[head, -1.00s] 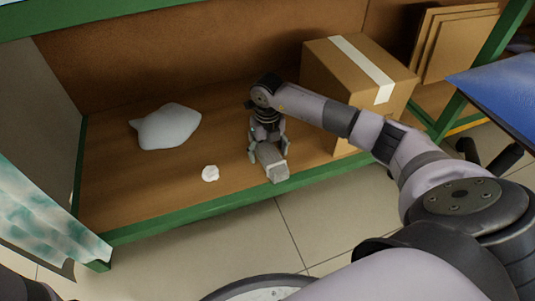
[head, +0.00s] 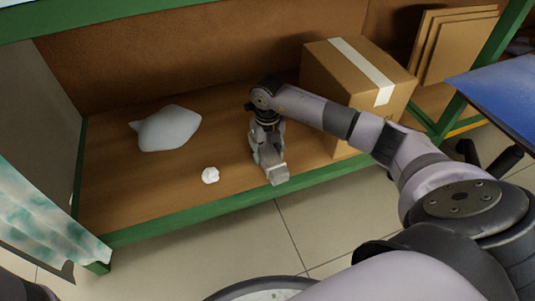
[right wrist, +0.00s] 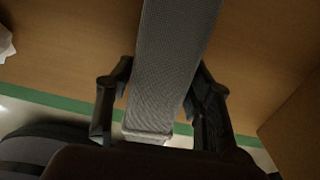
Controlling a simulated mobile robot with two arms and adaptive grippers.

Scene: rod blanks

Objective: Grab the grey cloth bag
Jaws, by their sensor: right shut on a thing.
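The grey cloth bag (head: 277,174) is a narrow, long, light grey thing at the front of the wooden shelf, near its green edge. In the right wrist view the bag (right wrist: 172,70) shows a woven surface and runs lengthwise between the two dark fingers. My right gripper (head: 267,156) points down over the bag and is shut on it, one finger (right wrist: 160,102) on each side. The gripper hides part of the bag in the head view, and I cannot tell whether the bag is off the shelf. My left gripper is not in view.
A pale, soft-looking lump (head: 168,128) lies at the left of the shelf (head: 115,190). A small crumpled white ball (head: 210,175) lies left of my gripper. A taped cardboard box (head: 335,75) stands close on the right. The green front edge (head: 190,213) borders the shelf.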

